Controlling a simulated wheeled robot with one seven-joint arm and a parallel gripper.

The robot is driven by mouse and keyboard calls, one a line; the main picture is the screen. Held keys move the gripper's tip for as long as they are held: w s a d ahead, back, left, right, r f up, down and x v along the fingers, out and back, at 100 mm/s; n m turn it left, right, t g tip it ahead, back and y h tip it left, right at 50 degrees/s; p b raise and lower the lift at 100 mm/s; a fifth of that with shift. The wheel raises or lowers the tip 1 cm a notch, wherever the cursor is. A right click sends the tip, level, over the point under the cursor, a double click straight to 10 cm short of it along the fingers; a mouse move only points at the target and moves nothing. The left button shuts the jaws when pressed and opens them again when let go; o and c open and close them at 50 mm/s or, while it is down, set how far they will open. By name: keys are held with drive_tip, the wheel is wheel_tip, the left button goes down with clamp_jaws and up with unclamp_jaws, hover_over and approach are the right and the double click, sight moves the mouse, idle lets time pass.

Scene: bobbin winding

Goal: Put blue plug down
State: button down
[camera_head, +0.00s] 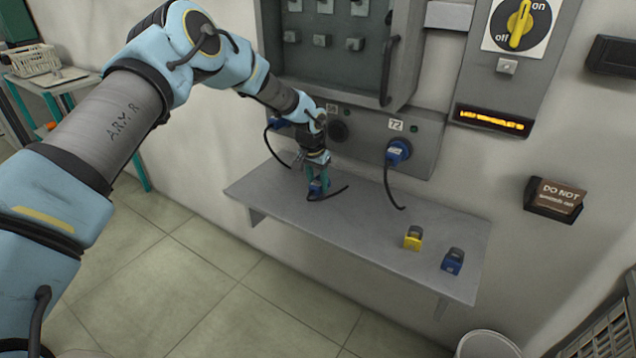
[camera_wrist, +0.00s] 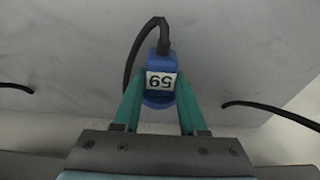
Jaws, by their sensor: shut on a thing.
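My gripper (camera_head: 318,178) is at the left part of the grey shelf (camera_head: 290,205), below the socket panel. Its green fingers (camera_wrist: 158,103) are shut on a blue plug (camera_wrist: 160,63) with a white label reading 59, upside down in the wrist view. The plug also shows in the head view (camera_head: 316,187), low over or on the shelf; I cannot tell whether it touches. A black cable leaves the plug and curves over the shelf.
Another blue plug (camera_head: 398,152) sits in the panel's socket marked 72, its cable hanging down. A further blue plug (camera_head: 281,123) is at the panel's left. A yellow padlock-like block (camera_head: 413,238) and a blue one (camera_head: 452,261) stand on the shelf's right. The shelf middle is mostly clear.

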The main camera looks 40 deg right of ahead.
drive_tip(key=shift+f, duration=0.35)
drive_tip(key=shift+c, duration=2.2)
unclamp_jaws()
